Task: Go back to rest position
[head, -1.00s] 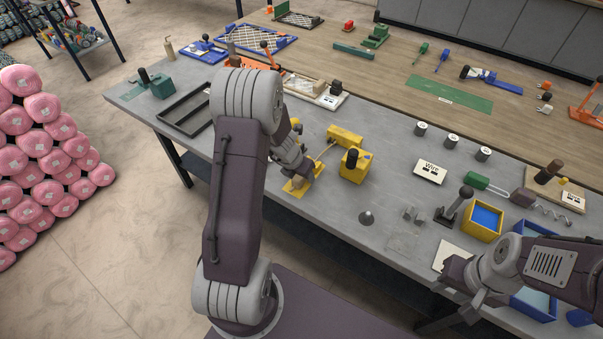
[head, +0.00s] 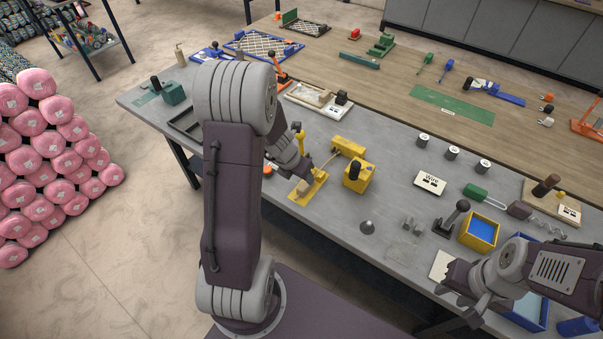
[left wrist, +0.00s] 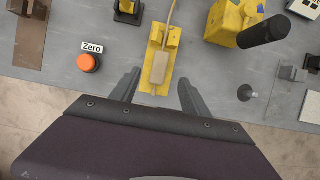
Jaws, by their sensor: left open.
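My left gripper (left wrist: 158,92) is open in the left wrist view. Its two grey fingers stand on either side of a tan block on a narrow yellow base (left wrist: 159,85), with a visible gap to each side. In the head view, my left arm hides much of that gripper, and the yellow base (head: 317,188) lies just beyond it on the grey bench. My right gripper (head: 462,300) is at the lower right, over the bench's front edge. Nothing shows in it, and its finger gap is unclear.
A yellow block with a black knob (head: 358,178) stands right of the yellow base. An orange button (left wrist: 88,62) labelled Zero is to its left.

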